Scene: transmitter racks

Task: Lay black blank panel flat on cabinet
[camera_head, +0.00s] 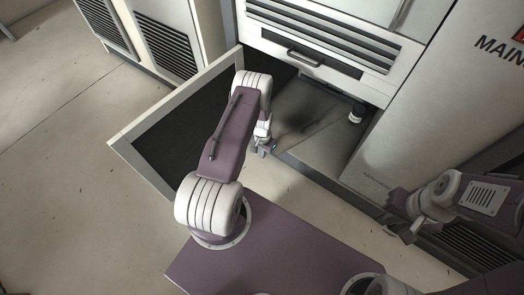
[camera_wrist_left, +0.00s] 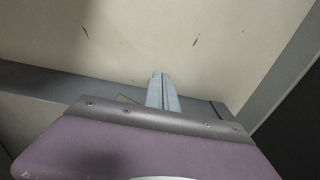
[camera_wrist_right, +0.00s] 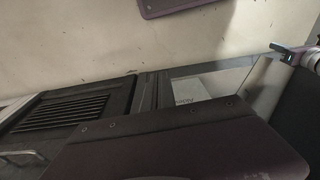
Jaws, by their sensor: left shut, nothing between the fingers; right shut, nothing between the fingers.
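I cannot pick out a separate black blank panel for certain. The cabinet (camera_head: 335,52) is pale, with dark slots and a handle on its upper front and an open dark bay (camera_head: 305,118) below. My left gripper (camera_head: 265,149) is low in front of the bay, between it and the open door. Its fingers are shut and empty in the left wrist view (camera_wrist_left: 163,92), over pale floor. My right gripper (camera_head: 397,226) is low at the right, close to the cabinet's lower front, shut and empty. Its fingertips are not clear in the right wrist view.
An open door (camera_head: 150,118) with a pale frame and dark inner face stands left of my left arm. A small dark jar with a white lid (camera_head: 356,114) stands on the bay's floor. Vented cabinets (camera_head: 165,48) stand at the back left. The floor (camera_head: 60,190) at left is clear.

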